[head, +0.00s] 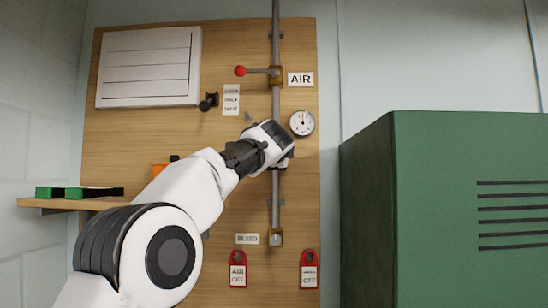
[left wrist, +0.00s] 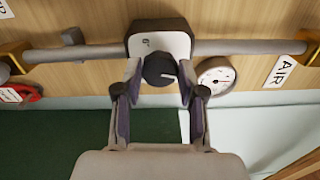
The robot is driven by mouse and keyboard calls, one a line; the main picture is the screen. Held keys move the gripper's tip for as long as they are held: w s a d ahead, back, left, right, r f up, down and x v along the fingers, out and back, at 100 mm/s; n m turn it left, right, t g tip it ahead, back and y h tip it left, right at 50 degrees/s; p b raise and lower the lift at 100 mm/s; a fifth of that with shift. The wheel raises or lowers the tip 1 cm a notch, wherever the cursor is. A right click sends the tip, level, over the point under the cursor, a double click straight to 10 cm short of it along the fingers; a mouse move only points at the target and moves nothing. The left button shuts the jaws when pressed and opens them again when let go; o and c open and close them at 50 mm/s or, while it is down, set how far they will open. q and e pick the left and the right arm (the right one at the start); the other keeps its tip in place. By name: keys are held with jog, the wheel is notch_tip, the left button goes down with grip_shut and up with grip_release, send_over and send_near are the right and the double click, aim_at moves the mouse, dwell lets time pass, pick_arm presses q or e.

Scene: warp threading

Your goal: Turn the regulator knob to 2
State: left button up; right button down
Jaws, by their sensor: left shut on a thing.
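The regulator (left wrist: 160,42) sits on the grey pipe in the left wrist view, with a pale face and a dark top. Its round dark knob (left wrist: 158,66) has a white pointer line aimed to the picture's right. One small dial mark shows above left of the knob; I cannot read it surely, and the other numbers are hidden. My left gripper (left wrist: 160,78) has a finger on each side of the knob and is shut on it. In the head view my left gripper (head: 276,146) covers most of the regulator. My right gripper is not in view.
A round gauge (head: 302,123) sits right of the regulator, below the AIR sign (head: 300,79). A red-ended valve lever (head: 256,71) is above. Red tags (head: 238,268) hang below. A green cabinet (head: 440,200) stands at the right, a wooden shelf (head: 60,203) at the left.

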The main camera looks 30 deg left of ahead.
pick_arm(q)
jog(key=shift+r+n, duration=0.15)
jog(key=shift+n, duration=1.35)
jog(key=shift+r, duration=0.1)
jog(key=o, duration=1.1)
jog(key=shift+o, duration=0.2)
jog(key=shift+w+f+b, duration=0.2)
jog(key=shift+f+b, duration=0.05)
jog(key=shift+b, duration=0.05)
